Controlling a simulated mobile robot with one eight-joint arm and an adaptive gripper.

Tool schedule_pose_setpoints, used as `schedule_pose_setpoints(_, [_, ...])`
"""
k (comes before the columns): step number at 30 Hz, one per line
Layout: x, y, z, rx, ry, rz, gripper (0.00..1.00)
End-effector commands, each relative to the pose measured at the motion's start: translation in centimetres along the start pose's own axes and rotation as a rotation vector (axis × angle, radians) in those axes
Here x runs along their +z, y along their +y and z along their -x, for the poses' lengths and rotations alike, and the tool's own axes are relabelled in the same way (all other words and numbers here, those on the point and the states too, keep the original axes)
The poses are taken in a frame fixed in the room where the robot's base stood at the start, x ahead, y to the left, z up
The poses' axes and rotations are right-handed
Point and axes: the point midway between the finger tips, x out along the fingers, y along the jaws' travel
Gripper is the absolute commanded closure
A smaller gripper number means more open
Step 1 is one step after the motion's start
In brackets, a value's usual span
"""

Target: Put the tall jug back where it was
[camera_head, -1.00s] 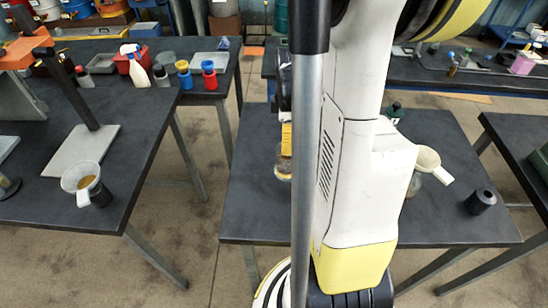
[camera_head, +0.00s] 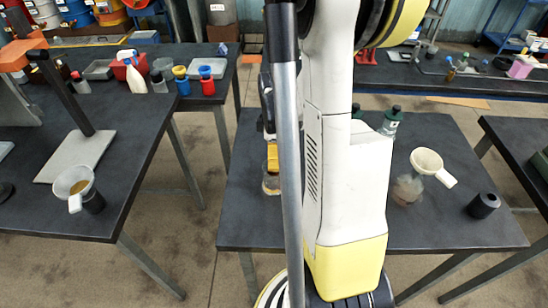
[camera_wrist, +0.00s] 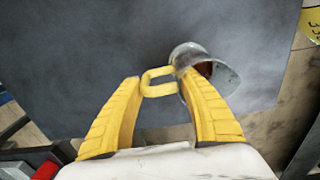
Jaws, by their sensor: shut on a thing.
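The tall jug looks like a clear vessel with a yellow loop handle. In the wrist view my gripper (camera_wrist: 160,84) has its two yellow fingers closed on the handle (camera_wrist: 157,72), and the jug's open rim and body (camera_wrist: 228,78) lie to the right, with something dark red inside. In the head view my gripper (camera_head: 272,157) is just left of my arm, above the left part of the middle table (camera_head: 236,215), and the jug's glass body (camera_head: 270,184) shows below it. My column hides part of it. I cannot tell whether its base touches the table.
Green-capped bottles (camera_head: 390,121) stand behind my arm. The left table holds a funnel cup (camera_head: 74,183) and a plate stand (camera_head: 75,158). The middle table's front left is clear.

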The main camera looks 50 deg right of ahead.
Motion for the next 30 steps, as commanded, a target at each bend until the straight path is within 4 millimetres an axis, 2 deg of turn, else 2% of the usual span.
schedule_pose_setpoints(1, [0.0, 0.0, -0.1, 0.0, 0.0, 0.0, 0.44])
schedule_pose_setpoints(2, [0.0, 0.0, -0.1, 0.0, 0.0, 0.0, 0.35])
schedule_pose_setpoints(3, [0.0, 0.0, -0.1, 0.0, 0.0, 0.0, 0.33])
schedule_pose_setpoints(14, [0.0, 0.0, 0.5, 0.0, 0.0, 0.0, 0.33])
schedule_pose_setpoints(17, [0.0, 0.0, 2.0, 0.0, 0.0, 0.0, 0.33])
schedule_pose_setpoints(24, [0.0, 0.0, 7.6, 0.0, 0.0, 0.0, 0.33])
schedule_pose_setpoints(30, [0.0, 0.0, 11.1, 0.0, 0.0, 0.0, 0.33])
